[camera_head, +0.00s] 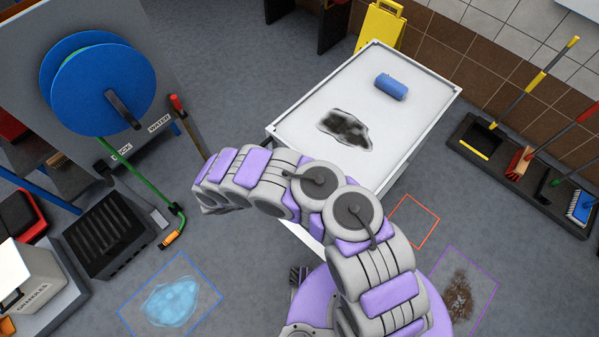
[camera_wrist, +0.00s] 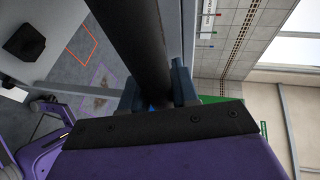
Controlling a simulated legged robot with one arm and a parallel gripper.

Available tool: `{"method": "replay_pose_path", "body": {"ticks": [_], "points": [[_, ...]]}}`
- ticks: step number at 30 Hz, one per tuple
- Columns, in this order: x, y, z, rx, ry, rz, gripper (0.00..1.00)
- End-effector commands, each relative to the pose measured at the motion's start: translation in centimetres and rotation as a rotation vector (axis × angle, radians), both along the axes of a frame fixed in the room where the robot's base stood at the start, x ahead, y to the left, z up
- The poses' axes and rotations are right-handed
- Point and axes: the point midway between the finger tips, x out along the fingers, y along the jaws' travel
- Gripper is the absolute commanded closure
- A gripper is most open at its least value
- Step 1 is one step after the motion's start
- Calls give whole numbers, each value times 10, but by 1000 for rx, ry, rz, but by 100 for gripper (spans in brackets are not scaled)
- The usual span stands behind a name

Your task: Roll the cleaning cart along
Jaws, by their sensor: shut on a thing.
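The cleaning cart (camera_head: 413,112) is a white, tray-topped cart that stands at the upper middle of the head view. A blue roll (camera_head: 390,87) and a dark stain (camera_head: 345,129) are on its top. My arm covers the cart's near end. In the wrist view, my gripper (camera_wrist: 157,92) is shut around a thick dark round bar (camera_wrist: 143,40), which looks like the cart's handle. The bar passes between the two blue-grey fingers. In the head view the arm's end is by the cart's near left corner, and the fingertips are hidden.
A yellow sign (camera_head: 380,27) is behind the cart. A rack of brushes (camera_head: 505,165) lines the right wall. Blue, orange and purple outlined squares mark the floor; grey floor left of the cart is open.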

Motion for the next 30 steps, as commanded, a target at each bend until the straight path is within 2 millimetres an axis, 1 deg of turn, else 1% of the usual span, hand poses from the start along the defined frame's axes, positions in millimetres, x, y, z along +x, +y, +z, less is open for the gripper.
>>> {"method": "replay_pose_path", "body": {"ticks": [1, 6, 20, 21, 27, 30], "points": [[-5, 1, -4, 4, 9, -2, 100], [-11, 5, -4, 2, 8, -4, 100], [-13, 7, -5, -1, 8, -6, 100], [-13, 7, -5, -1, 8, -6, 68], [-12, 8, -3, -2, 5, -4, 50], [-12, 9, -2, -3, 3, -3, 50]]}}
